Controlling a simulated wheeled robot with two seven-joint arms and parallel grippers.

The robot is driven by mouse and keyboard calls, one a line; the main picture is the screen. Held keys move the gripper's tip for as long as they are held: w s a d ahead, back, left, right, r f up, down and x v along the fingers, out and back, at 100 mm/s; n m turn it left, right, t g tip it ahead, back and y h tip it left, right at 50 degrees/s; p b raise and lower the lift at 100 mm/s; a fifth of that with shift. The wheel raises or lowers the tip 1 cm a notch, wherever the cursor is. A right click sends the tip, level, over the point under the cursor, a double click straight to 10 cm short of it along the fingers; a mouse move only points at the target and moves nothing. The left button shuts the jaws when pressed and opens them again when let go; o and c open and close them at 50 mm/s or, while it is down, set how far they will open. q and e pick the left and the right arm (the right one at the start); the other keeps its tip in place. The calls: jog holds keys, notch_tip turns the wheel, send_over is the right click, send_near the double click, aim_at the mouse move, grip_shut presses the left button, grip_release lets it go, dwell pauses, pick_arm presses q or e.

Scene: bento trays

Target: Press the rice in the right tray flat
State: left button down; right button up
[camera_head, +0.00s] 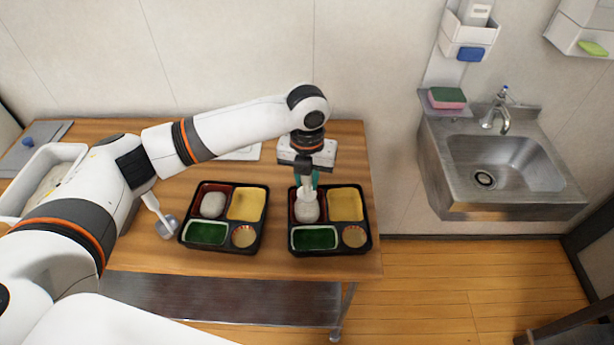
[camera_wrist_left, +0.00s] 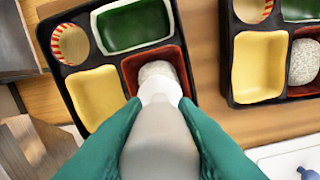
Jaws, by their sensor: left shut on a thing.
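The right tray (camera_head: 331,252) is black. Its red compartment (camera_wrist_left: 130,65), at the tray's far left in the head view, holds white speckled rice (camera_wrist_left: 157,70). My left gripper (camera_head: 307,181), with green fingers, is above this compartment and shut on a white tool (camera_wrist_left: 160,140). The tool (camera_head: 307,196) points down at the rice and hides most of it. I cannot tell whether its end touches the rice. My right gripper is not in view.
The left tray (camera_head: 222,250) stands beside it, with a rounded lump of rice (camera_head: 213,204). A metal-ended utensil (camera_head: 165,226) lies left of that tray. A white bin (camera_head: 50,152) is at the far left. A sink (camera_head: 500,165) is right of the table.

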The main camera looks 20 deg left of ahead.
aim_at(307, 193)
pick_arm(q)
jog(key=shift+f+b, duration=0.75)
jog(key=shift+f, duration=1.75)
jog(key=shift+f+p, duration=0.2)
jog(key=shift+p, duration=0.3)
dwell(1.4)
jog(key=shift+f, duration=0.15)
dwell(0.4)
jog(key=shift+f+p, duration=0.1)
jog(key=shift+p, duration=0.4)
dwell(1.0)
jog(key=shift+s+f, duration=0.1)
jog(key=shift+f, duration=0.05)
dwell(0.7)
